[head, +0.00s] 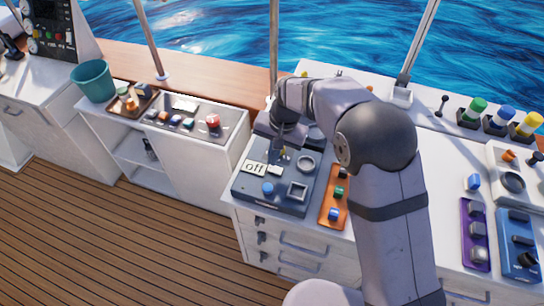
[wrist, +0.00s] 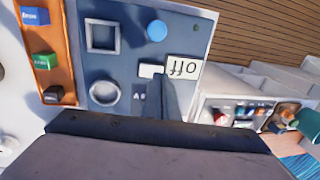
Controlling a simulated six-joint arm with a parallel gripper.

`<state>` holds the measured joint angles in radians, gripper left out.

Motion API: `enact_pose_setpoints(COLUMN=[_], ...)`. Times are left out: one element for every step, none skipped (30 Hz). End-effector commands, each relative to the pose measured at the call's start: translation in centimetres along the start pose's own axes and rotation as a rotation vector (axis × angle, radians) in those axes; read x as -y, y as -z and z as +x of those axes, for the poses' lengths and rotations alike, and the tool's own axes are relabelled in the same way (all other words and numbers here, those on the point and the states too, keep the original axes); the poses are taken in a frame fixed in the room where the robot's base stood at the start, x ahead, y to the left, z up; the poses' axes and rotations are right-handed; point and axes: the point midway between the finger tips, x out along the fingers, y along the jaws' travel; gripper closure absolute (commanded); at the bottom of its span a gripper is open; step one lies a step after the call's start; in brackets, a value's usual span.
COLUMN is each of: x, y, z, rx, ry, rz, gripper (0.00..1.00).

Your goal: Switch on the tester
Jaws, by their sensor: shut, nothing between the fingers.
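The tester, a blue-grey panel (head: 246,196), lies on the white counter in the head view. It also fills much of the wrist view (wrist: 125,66). A display on it (head: 254,168) reads "off", and shows upside down in the wrist view (wrist: 183,68). Beside the display is a small white piece (wrist: 150,71), perhaps a switch. The panel also carries a blue round button (head: 268,188), a square frame (head: 297,191) and a round ring (head: 305,163). My gripper (head: 282,156) is shut and empty, pointing down over the panel close to the white piece. I cannot tell whether it touches.
An orange strip with several coloured buttons (head: 335,195) lies right of the tester. Purple (head: 467,232) and blue (head: 508,232) panels lie farther right. A lower white cabinet (head: 180,158) with a button panel and teal bucket (head: 93,81) stands left. Thin poles rise behind.

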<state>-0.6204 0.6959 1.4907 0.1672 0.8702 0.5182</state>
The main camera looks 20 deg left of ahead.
Motion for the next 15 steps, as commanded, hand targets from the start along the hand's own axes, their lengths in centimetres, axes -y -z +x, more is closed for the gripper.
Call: enact_pose_setpoints(x=[0.0, 0.0, 0.0, 0.0, 0.0, 0.0, 0.0, 0.0, 0.0, 0.0, 0.0, 0.0, 0.0, 0.0, 0.0], y=[-0.1, -0.1, -0.1, -0.1, -0.1, -0.1, -0.1, -0.1, -0.1, -0.1, -0.1, 0.0, 0.0, 0.0, 0.0], z=[0.4, 0.7, 1.1, 1.3, 1.5, 1.8, 1.9, 2.0, 2.2, 2.2, 2.3, 2.3, 2.3, 2.3, 2.3], rx=[0.004, 0.003, 0.003, 0.003, 0.002, 0.001, 0.001, 0.001, 0.001, 0.001, 0.001, 0.0, 0.0, 0.0, 0.0], ry=[-0.002, -0.002, -0.002, -0.001, -0.001, -0.001, -0.001, -0.001, -0.001, -0.001, 0.0, 0.0, 0.0, 0.0, 0.0], rz=[0.0, 0.0, 0.001, 0.0, 0.0, 0.0, 0.0, 0.0, 0.0, 0.0, 0.0, 0.0, 0.0, 0.0, 0.0], gripper=[1.0, 1.0, 1.0, 1.0, 1.0, 1.0, 1.0, 1.0, 1.0, 1.0, 1.0, 1.0, 1.0, 1.0, 1.0])
